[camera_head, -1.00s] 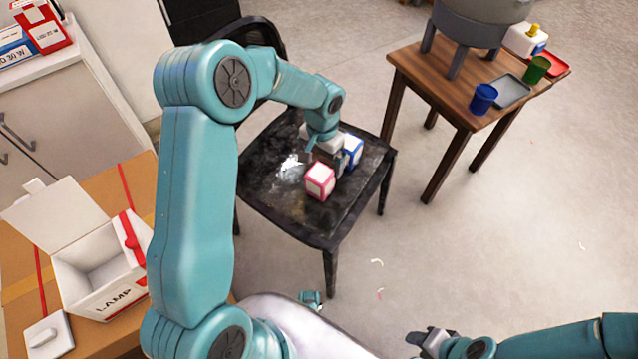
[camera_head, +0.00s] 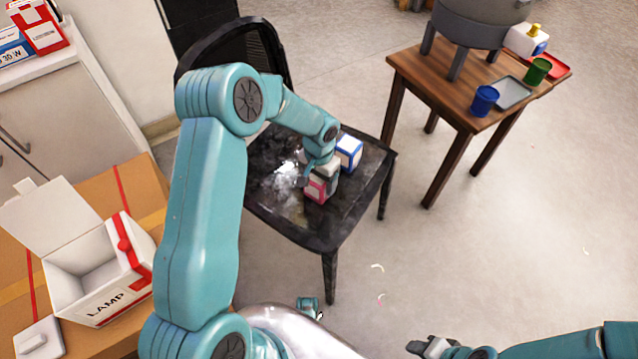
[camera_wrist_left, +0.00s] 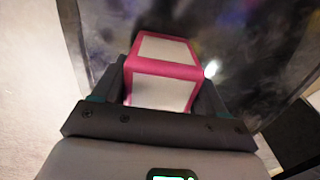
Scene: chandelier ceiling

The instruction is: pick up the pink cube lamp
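The pink cube lamp (camera_head: 318,189), white with pink edges, sits on the black chair's seat (camera_head: 290,215). My left gripper (camera_head: 314,178) is down over it and hides part of it in the head view. In the left wrist view the pink cube lamp (camera_wrist_left: 160,75) stands between the two dark fingers of the left gripper (camera_wrist_left: 160,90), which look open, one on each side. The cube looks slightly turned relative to the fingers, and touch is hard to judge. My right gripper (camera_head: 424,346) is low at the bottom, away from the chair; its opening is unclear.
A blue-edged white cube (camera_head: 348,151) stands close behind the pink one on the seat. An open white LAMP box (camera_head: 100,285) is on a cardboard box at left. A wooden table (camera_head: 425,80) with cups (camera_head: 484,100) stands at right. The seat's front is clear.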

